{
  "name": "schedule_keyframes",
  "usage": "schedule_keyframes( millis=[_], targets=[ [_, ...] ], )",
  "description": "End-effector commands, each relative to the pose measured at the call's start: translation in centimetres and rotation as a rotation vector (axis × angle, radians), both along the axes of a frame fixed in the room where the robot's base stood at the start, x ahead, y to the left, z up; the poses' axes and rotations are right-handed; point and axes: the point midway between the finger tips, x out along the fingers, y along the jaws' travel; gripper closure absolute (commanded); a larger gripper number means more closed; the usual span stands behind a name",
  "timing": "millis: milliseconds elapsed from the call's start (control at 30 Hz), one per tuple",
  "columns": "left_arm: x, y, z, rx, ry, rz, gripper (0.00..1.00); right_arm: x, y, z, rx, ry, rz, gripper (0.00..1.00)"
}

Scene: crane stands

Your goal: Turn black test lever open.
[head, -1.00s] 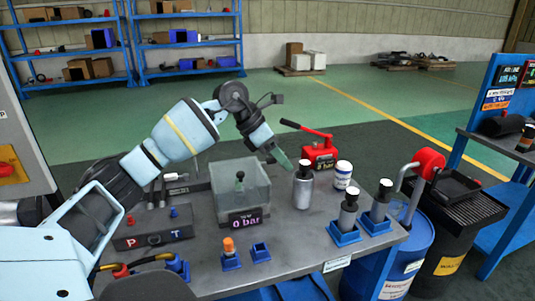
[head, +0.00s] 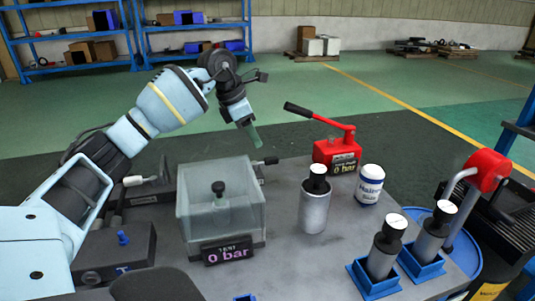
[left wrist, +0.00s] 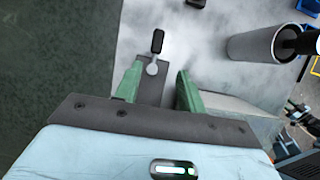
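The black test lever (left wrist: 157,42) shows in the left wrist view as a black handle on a pale metal stem above a dark grey block. In the head view a small black-tipped lever (head: 268,161) stands out at the right rear of the clear test box (head: 222,215), whose display (head: 228,250) reads 0 bar. My left gripper (left wrist: 159,68) is open, with its green fingers apart and the lever's stem appearing between their tips. In the head view the left gripper (head: 252,135) is above and behind the box, near the lever. Contact is not visible. My right gripper is not in view.
A red hand pump (head: 335,152) with a raised black-gripped handle stands just right of the lever. A metal cylinder (head: 315,208) and a white can (head: 369,185) stand nearby. More cylinders (head: 383,255) sit in blue holders at the front right.

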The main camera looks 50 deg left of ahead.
Motion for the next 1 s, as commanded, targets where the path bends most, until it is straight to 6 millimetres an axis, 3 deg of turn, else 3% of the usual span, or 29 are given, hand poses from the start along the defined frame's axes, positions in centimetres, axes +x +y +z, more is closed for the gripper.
schedule_keyframes(
  millis=[433, 800, 1000],
  targets=[
    [0.2, 0.0, -1.2, 0.003, 0.007, 0.002, 0.6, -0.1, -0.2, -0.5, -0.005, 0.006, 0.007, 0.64],
    [1.9, -0.9, -6.0, 0.002, 0.008, 0.001, 0.6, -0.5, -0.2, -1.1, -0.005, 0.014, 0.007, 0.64],
    [2.5, -1.3, -7.6, 0.001, 0.006, 0.001, 0.6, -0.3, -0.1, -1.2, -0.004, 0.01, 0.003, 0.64]
  ],
)
